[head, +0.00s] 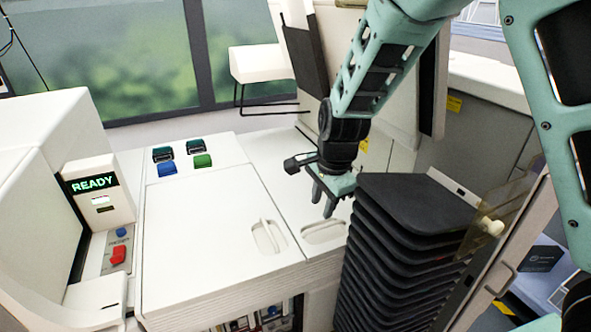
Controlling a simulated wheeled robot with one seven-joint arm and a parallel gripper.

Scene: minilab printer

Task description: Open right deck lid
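The white right deck lid (275,168) lies flat and looks closed, to the right of a seam beside the wider left deck lid (195,245). Its recessed oval handle (323,232) is near the front edge. My gripper (324,202) hangs above the right lid, just above and behind this handle in the picture. Its two fingers point down and are apart, with nothing seen between them. I cannot tell whether a fingertip touches the lid. My arm and gripper hide the lid's right rear part.
A tall stack of black trays (415,200) stands close to the right of the lid and my gripper. A READY display (92,183) and red button (118,255) are at the left. Blue and green buttons (202,160) sit behind the left lid, which is clear on top.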

